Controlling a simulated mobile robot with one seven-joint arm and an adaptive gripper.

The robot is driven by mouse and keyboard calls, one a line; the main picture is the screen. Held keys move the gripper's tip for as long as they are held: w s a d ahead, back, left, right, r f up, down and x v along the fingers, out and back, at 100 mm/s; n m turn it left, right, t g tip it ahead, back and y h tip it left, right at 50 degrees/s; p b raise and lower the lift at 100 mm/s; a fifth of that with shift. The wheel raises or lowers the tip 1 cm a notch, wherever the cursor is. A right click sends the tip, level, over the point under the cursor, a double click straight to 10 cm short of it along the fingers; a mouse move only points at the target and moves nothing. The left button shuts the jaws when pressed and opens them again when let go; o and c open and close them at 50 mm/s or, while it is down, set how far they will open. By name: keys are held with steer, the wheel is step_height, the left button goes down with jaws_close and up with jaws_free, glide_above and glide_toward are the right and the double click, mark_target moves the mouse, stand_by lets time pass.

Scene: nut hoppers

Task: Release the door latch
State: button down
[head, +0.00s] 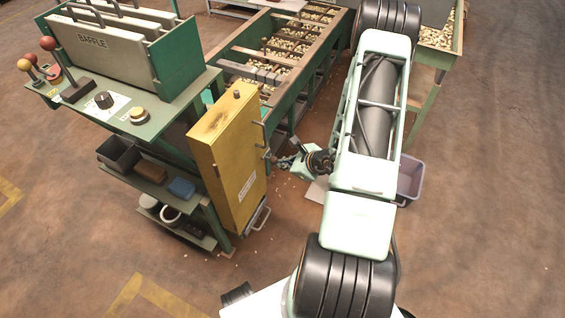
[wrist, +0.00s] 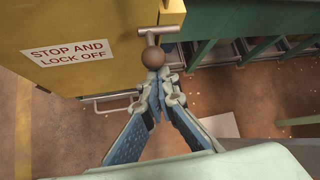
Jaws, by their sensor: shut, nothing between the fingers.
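The yellow cabinet (head: 224,150) stands at the end of the green bench, its door face turned toward my arm. In the wrist view the yellow door (wrist: 85,25) carries a "STOP AND LOCK OFF" sign (wrist: 68,52). At the door's right edge is the latch, a grey T-shaped bar with a brown ball knob (wrist: 153,58). My gripper (wrist: 159,92) is shut and empty, its fingertips just below the knob in the picture. I cannot tell whether they touch it. In the head view my gripper (head: 277,159) is beside the cabinet's right edge; the knob is hard to make out there.
A green control bench (head: 170,110) with levers and knobs is left of the cabinet. Green hoppers of nuts (head: 290,60) run behind it. A mauve bin (head: 409,180) is right of my arm. A metal handle (head: 261,217) juts out low on the cabinet. Open floor lies at right.

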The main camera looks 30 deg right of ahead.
mark_target(276, 158)
steer(key=shift+r+m+g+y+p, duration=0.35)
steer(key=shift+g+y+p, duration=0.15)
steer(key=shift+p, duration=0.7)
steer(key=m+g+y+b, duration=0.1)
steer(key=y, duration=0.1)
steer(key=w+d+r+m+g+y+b, duration=0.1)
steer(key=m+g+y, duration=0.1)
steer(key=y, duration=0.1)
steer(key=r+m+g+y+b, duration=0.1)
steer(key=y+b, duration=0.1)
steer(key=shift+w+d+r+m+g+y, duration=0.2)
steer(key=shift+d+m+g+y, duration=0.1)
steer(key=shift+m+g, duration=0.1)
stand_by(0.4)
steer(key=shift+d+r, duration=0.1)
stand_by(0.4)
stand_by(0.5)
